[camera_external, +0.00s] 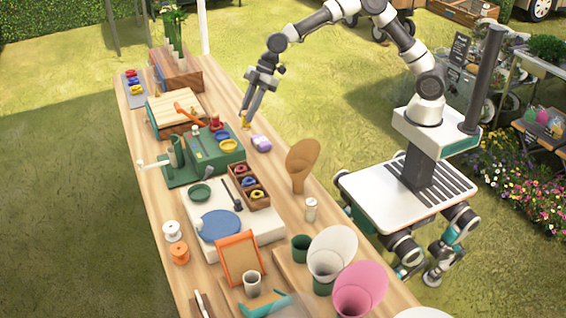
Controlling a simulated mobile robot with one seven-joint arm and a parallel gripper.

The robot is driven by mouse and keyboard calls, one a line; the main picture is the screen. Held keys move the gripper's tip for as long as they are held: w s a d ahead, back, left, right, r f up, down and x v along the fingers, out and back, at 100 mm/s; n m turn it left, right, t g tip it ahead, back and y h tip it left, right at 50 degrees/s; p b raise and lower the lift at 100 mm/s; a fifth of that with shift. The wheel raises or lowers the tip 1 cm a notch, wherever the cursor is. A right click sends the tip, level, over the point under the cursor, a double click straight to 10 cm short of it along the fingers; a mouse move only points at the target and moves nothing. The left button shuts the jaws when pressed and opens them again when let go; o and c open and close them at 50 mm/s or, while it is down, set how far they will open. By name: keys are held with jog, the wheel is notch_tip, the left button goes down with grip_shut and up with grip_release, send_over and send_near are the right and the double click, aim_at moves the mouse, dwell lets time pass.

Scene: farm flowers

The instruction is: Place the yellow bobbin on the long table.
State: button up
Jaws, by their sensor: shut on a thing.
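My gripper (246,112) points down over the right edge of the long wooden table (296,180), near its middle. It is shut on a small yellow thing, which looks like the yellow bobbin (246,124), at its fingertips. The bobbin is at or just above the tabletop; I cannot tell whether it touches.
A wooden tray of bobbins (265,201), a wooden scoop (301,165) and a white jar (311,209) are nearer the camera. A wooden box (175,112) with an orange-handled tool stands at left.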

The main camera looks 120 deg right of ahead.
jog(key=s+a+f+b, duration=0.4)
jog(key=s+f+b, duration=0.25)
jog(key=s, duration=0.45)
jog(key=shift+s+a+f+b, duration=0.1)
jog(key=shift+f+b, duration=0.4)
jog(key=shift+f, duration=2.15)
jog(key=shift+s+f+b, duration=0.1)
jog(key=shift+f+b, duration=0.4)
jog(key=shift+f, duration=2.15)
jog(key=shift+f, duration=0.15)
jog(key=o, duration=1)
